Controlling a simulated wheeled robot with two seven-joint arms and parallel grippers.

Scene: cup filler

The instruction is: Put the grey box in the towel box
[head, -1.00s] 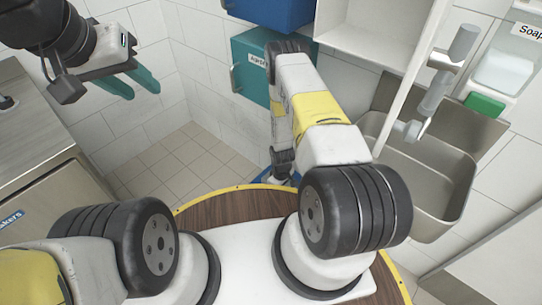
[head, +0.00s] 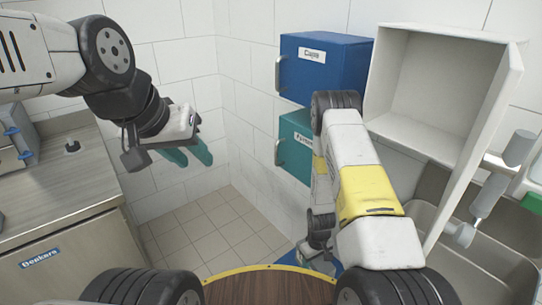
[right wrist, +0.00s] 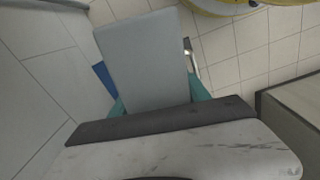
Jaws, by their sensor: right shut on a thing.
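The grey box (right wrist: 145,55) shows in the right wrist view as a plain flat grey block. My right gripper (right wrist: 157,98) is shut on it, with teal fingers at its two sides. My left gripper (head: 189,152) is open and empty at the left, above the floor.
A closed blue box (head: 335,75) and a closed teal box (head: 294,150) with handles hang on the wall. A steel sink (head: 480,260) is at the lower right. A counter (head: 60,190) stands at the left. The tiled floor (head: 210,235) between is clear.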

